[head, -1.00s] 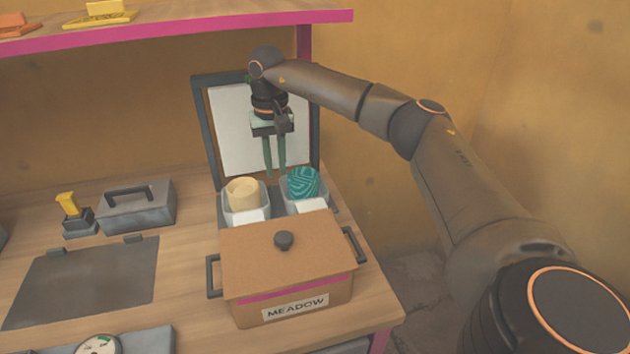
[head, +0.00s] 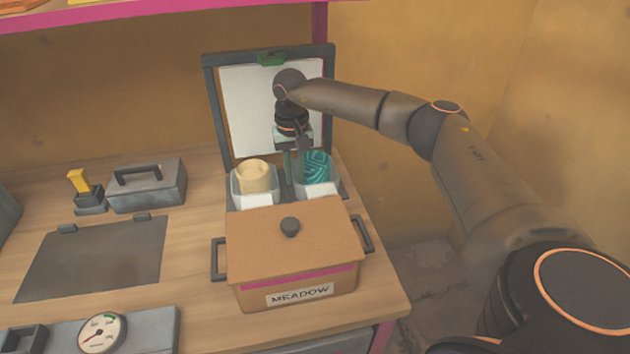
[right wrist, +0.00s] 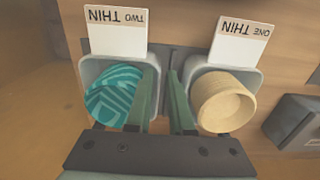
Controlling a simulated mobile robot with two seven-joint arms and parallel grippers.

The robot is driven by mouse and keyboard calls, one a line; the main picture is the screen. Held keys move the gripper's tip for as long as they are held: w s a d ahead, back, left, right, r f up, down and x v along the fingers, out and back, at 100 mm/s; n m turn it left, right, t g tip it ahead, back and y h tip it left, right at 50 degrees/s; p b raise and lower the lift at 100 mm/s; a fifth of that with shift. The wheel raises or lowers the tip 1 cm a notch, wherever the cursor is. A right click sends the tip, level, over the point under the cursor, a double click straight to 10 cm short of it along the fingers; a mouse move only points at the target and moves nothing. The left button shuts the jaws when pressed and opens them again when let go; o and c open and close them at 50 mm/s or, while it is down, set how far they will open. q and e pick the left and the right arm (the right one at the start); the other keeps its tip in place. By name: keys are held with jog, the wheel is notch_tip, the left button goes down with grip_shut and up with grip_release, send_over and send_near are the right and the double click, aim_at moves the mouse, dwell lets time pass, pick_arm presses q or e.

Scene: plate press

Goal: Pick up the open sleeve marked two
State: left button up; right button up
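The open sleeve marked two (right wrist: 88,70) is a pale, open-topped container with a white card (right wrist: 117,30) reading "TWO THIN". A teal patterned roundish item (right wrist: 113,94) sits in it. In the head view this sleeve (head: 337,181) stands behind the lidded box, on the right. The sleeve marked one (right wrist: 254,82), holding a tan hollow cylinder (right wrist: 226,105), stands beside it. My right gripper (right wrist: 163,76) is open, with green fingers pointing down where the two sleeves adjoin. The finger nearer sleeve two overlaps its edge in the wrist view; I cannot tell if they touch. My left gripper is not in view.
A brown lidded box (head: 250,285) marked "MEADOW" stands in front of the sleeves. A framed white board (head: 245,110) rises behind them. A grey handled box (head: 150,193), a yellow-handled press (head: 88,200) and a flat dark plate (head: 90,262) lie left.

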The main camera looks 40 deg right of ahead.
aim_at(295, 183)
jog(key=shift+f, duration=1.95)
grip_shut()
jog(key=shift+r, duration=0.1)
